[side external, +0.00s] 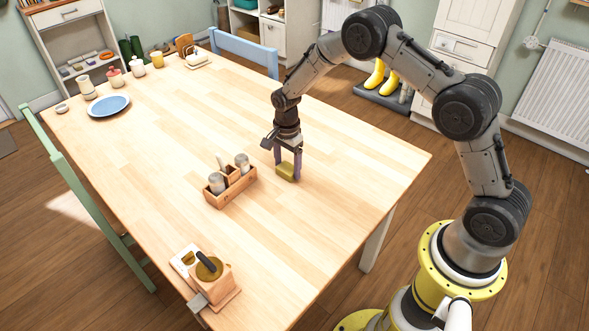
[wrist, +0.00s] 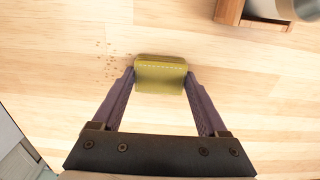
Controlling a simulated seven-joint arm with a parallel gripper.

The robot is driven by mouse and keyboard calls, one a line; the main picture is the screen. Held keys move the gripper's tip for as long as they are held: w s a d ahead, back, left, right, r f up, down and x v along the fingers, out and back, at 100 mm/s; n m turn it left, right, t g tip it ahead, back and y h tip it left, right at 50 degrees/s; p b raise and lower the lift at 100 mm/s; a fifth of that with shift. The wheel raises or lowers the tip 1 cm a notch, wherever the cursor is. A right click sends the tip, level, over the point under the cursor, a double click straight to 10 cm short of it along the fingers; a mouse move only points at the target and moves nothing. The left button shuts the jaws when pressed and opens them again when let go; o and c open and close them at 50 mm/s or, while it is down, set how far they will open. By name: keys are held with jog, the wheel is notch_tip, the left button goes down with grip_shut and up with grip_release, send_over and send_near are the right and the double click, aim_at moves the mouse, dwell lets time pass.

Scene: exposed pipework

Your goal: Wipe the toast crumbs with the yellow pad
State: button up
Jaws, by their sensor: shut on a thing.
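The yellow pad (side external: 287,173) is at the tips of my gripper (side external: 289,165), low over the wooden table (side external: 340,160). In the wrist view the pad (wrist: 160,77) sits between the two purple fingers of my gripper (wrist: 162,82), which are shut on its sides. Whether the pad touches the table is hard to tell. The toast crumbs (wrist: 108,58) are small brown specks on the table just left of the pad in the wrist view. They are too small to make out in the side view.
A wooden caddy (side external: 231,188) with shakers stands left of my gripper; its corner shows in the wrist view (wrist: 229,12). A wooden box with a dark handle (side external: 212,277) sits at the near corner. A blue plate (side external: 109,106) and jars are at the far left. The right side is clear.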

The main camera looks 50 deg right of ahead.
aim_at(314, 195)
jog(key=shift+s, duration=5.1)
jog(key=shift+s+a, duration=0.2)
jog(key=shift+w+a, duration=0.15)
jog(key=shift+a, duration=0.15)
jog(key=shift+w, duration=5)
jog(key=shift+s, duration=5.1)
notch_tip(314, 195, up, 8)
